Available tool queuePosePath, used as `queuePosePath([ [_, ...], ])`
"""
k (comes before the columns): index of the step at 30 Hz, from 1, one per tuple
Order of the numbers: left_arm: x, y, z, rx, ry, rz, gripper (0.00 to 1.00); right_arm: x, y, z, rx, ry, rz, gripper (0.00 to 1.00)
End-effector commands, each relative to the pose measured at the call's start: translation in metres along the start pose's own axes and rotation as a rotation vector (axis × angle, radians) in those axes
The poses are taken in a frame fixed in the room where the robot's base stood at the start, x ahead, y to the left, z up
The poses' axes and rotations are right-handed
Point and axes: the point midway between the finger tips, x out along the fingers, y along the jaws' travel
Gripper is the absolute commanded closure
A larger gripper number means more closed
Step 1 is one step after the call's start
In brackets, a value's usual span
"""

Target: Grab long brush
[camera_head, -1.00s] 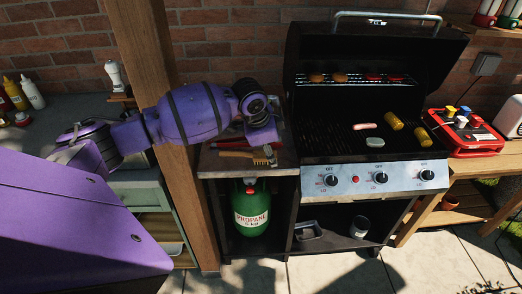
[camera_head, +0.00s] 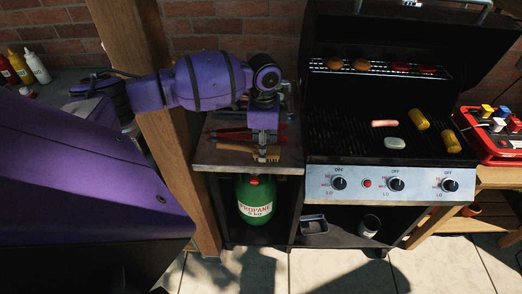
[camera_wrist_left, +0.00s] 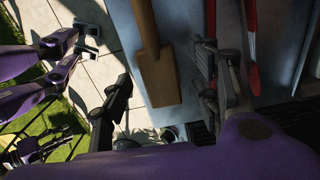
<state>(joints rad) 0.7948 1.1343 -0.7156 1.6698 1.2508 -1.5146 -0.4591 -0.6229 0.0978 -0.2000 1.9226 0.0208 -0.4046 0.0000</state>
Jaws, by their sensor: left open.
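The long brush (camera_head: 236,149) lies on the dark side shelf left of the grill, its wooden handle to the left and its bristles to the right. In the left wrist view its wooden body (camera_wrist_left: 157,82) hangs down from the top edge and widens into a block. My left gripper (camera_head: 263,150) is over the brush's right end and partly hides it. In the wrist view the left gripper (camera_wrist_left: 170,88) is open, its dark fingers apart on either side of the wooden block. I cannot tell whether they touch it.
Red-handled tools (camera_head: 228,134) lie just behind the brush on the side shelf (camera_head: 210,159). The grill (camera_head: 330,130) with food stands to the right. A wooden post (camera_head: 165,150) rises at the left, close to my left arm. A green propane tank (camera_head: 256,200) stands below.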

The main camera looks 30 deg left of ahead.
Motion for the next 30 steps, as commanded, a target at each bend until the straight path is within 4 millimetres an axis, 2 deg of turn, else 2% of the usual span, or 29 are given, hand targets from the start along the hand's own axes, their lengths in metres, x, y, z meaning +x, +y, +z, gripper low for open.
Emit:
queuePosePath([
  [1,0.021,0.003,0.002,0.0,-0.011,0.017,0.44,0.003,0.001,0.01,-0.001,-0.014,0.002,0.6],
  [2,0.024,0.003,0.002,0.0,-0.01,0.016,0.44,0.004,0.002,0.009,-0.002,-0.01,0.003,0.6],
  [10,0.02,0.001,0.0,0.0,-0.001,0.003,0.44,0.005,0.004,-0.007,0.0,0.02,0.009,0.6],
  [21,0.02,0.001,0.0,0.0,-0.002,0.004,0.92,0.006,0.002,-0.004,0.003,0.013,0.006,0.6],
  [30,0.018,0.001,0.0,0.0,-0.002,0.003,0.94,0.004,0.002,-0.002,0.004,0.009,0.007,0.6],
])
